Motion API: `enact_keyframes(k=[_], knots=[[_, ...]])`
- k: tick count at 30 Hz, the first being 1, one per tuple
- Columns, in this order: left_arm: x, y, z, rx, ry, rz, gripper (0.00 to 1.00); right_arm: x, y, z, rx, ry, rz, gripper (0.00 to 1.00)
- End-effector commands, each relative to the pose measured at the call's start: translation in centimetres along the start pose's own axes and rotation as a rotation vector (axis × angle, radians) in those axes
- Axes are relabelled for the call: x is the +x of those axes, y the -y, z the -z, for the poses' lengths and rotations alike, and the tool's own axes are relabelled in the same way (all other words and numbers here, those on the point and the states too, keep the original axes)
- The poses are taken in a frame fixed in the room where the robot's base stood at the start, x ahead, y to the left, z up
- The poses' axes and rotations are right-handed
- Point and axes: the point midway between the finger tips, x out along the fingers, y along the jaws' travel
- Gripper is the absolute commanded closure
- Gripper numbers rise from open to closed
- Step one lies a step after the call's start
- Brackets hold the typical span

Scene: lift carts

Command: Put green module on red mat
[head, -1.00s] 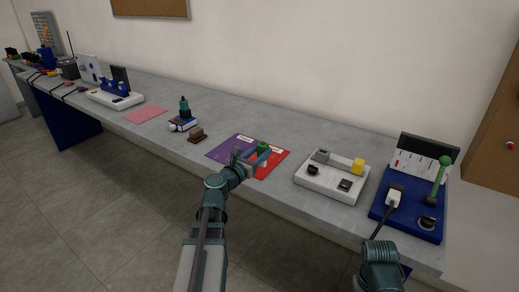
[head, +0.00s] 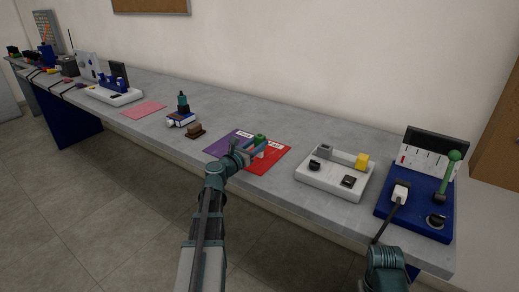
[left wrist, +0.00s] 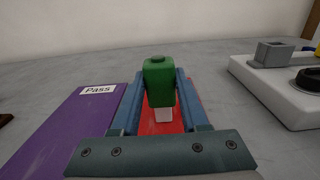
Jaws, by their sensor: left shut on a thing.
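The green module (head: 259,139) is held upright between the two fingers of my left gripper (head: 253,147), which is shut on it. The module also shows in the left wrist view (left wrist: 160,80). The red mat (head: 268,162) lies flat on the bench, to the right of and adjoining a purple mat (head: 226,143). The module is over the back part of the red mat, near its white label; I cannot tell whether it touches the mat. In the left wrist view, red mat (left wrist: 202,112) shows beside the fingers.
A white fixture with a yellow block (head: 334,184) stands right of the red mat. A blue panel with a green lever (head: 411,213) is farther right. A brown block (head: 195,131) and a pink mat (head: 144,110) lie to the left. Bench behind the mats is clear.

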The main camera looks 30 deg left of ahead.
Motion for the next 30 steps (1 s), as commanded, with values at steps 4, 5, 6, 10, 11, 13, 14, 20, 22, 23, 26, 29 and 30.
enact_keyframes(k=[4, 5, 6, 10, 11, 13, 14, 20, 22, 23, 26, 29, 30], knots=[[0.0, 0.0, -0.1, 0.000, 0.000, 0.000, 1.00, -0.1, 0.0, 0.0, 0.000, 0.000, 0.000, 0.44], [0.0, 0.0, -0.1, 0.000, 0.000, 0.000, 1.00, -0.1, 0.0, 0.0, 0.000, 0.000, 0.000, 0.44], [0.0, 0.0, -0.1, 0.000, 0.000, 0.000, 1.00, -0.1, 0.0, 0.0, 0.000, 0.000, 0.000, 0.44], [0.0, 0.0, 0.3, 0.000, 0.000, 0.000, 1.00, 0.3, 0.0, 0.0, 0.000, 0.000, 0.000, 0.44], [0.0, 0.0, 0.3, 0.000, 0.000, 0.000, 0.54, 0.3, 0.0, 0.0, 0.000, 0.000, 0.000, 0.44], [0.0, 0.0, 0.2, 0.000, 0.000, 0.001, 0.42, 0.2, 0.0, 0.0, 0.000, 0.000, 0.000, 0.44], [0.0, 0.0, 0.2, 0.000, 0.000, 0.001, 0.36, 0.2, 0.0, 0.0, 0.000, 0.000, 0.000, 0.44], [0.0, 0.0, 0.2, 0.000, 0.000, 0.001, 0.26, 0.2, 0.0, 0.0, 0.000, 0.000, 0.000, 0.44], [0.0, 0.0, 0.2, 0.000, 0.000, 0.001, 0.26, 0.2, 0.0, 0.0, 0.000, 0.000, 0.000, 0.44], [0.0, 0.0, 0.2, 0.000, 0.000, 0.001, 0.26, 0.2, 0.0, 0.0, 0.000, 0.000, 0.000, 0.44], [0.0, 0.0, -0.2, 0.000, 0.000, 0.001, 0.26, -0.2, 0.0, 0.0, 0.000, 0.000, 0.000, 0.44], [-1.1, 0.1, -0.1, 0.000, 0.000, -0.001, 0.26, -0.1, 0.0, 0.0, 0.000, 0.000, 0.000, 0.44], [-1.8, 0.2, -0.1, 0.000, 0.000, -0.001, 0.26, -0.1, 0.0, 0.0, 0.000, 0.000, 0.000, 0.44]])
